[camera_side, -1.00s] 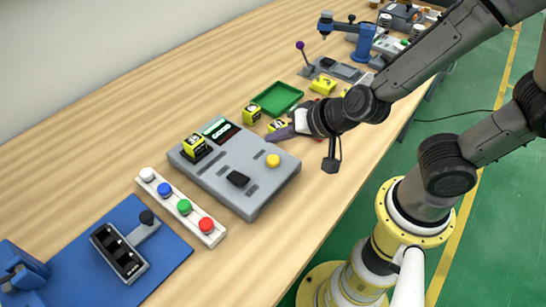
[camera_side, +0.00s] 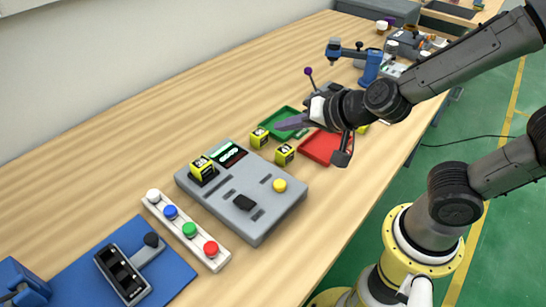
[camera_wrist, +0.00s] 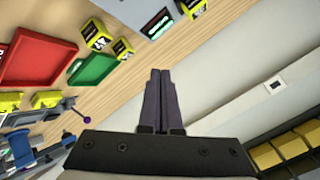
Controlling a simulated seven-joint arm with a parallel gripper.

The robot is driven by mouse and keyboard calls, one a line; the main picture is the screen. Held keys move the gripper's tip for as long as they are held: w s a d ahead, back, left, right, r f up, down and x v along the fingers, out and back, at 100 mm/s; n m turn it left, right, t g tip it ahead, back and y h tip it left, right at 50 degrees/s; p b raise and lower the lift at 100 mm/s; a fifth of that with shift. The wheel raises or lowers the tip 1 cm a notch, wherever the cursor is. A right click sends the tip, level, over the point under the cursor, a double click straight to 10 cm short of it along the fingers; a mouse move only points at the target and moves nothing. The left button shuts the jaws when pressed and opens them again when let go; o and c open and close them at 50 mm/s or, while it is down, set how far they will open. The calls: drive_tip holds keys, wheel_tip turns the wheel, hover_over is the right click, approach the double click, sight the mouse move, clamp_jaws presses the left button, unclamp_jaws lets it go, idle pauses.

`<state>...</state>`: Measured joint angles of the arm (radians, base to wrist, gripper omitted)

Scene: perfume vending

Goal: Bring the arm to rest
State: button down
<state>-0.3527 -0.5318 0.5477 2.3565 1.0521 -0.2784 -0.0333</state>
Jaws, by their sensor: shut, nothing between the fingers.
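My gripper (camera_side: 282,126) is shut and empty, its two dark purple fingers together. In the side view it hangs above the table at the green tray (camera_side: 268,129), beyond two yellow-and-black boxes, one on the left (camera_side: 259,138) and one on the right (camera_side: 284,154). It touches nothing that I can see. In the wrist view the closed fingers (camera_wrist: 160,74) point up the picture over bare wood and the pale wall. The red tray (camera_side: 318,149) is partly covered by my wrist.
A grey machine (camera_side: 270,219) carries another yellow box (camera_side: 202,167). A white button strip (camera_side: 181,223) and a blue base (camera_side: 175,271) stand nearer. A purple-knobbed lever (camera_side: 308,72) and a blue device (camera_side: 371,66) lie beyond my gripper.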

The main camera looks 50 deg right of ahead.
wheel_tip(320, 180, up, 7)
drive_tip(key=s+n+t+y, duration=0.1)
drive_tip(key=n, duration=0.1)
drive_tip(key=s+d+f+n+g, duration=0.1)
drive_tip(key=s+d+n+g, duration=0.2)
drive_tip(key=s, duration=0.4)
drive_tip(key=s+d+f+n+g+h, duration=0.1)
drive_tip(key=s+d+n+g, duration=0.2)
drive_tip(key=s, duration=0.5)
drive_tip(key=shift+s+d+n+h, duration=0.2)
drive_tip(key=shift+n+h, duration=0.1)
drive_tip(key=shift+n, duration=0.1)
